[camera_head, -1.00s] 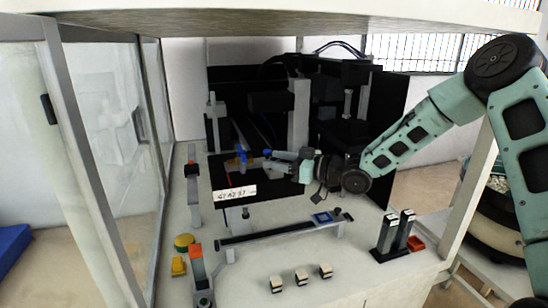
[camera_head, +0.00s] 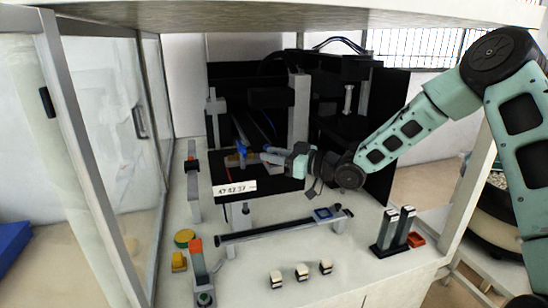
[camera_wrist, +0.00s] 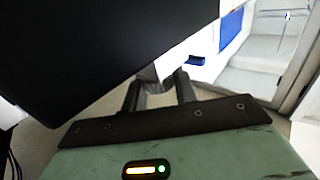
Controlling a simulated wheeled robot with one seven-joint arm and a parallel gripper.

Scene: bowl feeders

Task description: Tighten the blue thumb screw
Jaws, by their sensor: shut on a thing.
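The blue thumb screw (camera_head: 241,148) shows in the head view as a small blue piece above the black fixture plate (camera_head: 268,188), at the plate's back left. My gripper (camera_head: 263,156) reaches in from the right with its fingers at the blue piece. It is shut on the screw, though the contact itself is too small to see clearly. In the wrist view my two dark fingers (camera_wrist: 160,88) have a pale grey part between them. A large black panel covers the upper left there, and the blue of the screw cannot be made out for certain.
A grey post (camera_head: 299,125) stands behind my gripper. A white label (camera_head: 234,187) is on the plate's front edge. A dark rail (camera_head: 283,230) lies in front, with several small blocks (camera_head: 302,272) nearer. Two black-and-grey posts (camera_head: 397,230) stand at right. A glass enclosure wall is at left.

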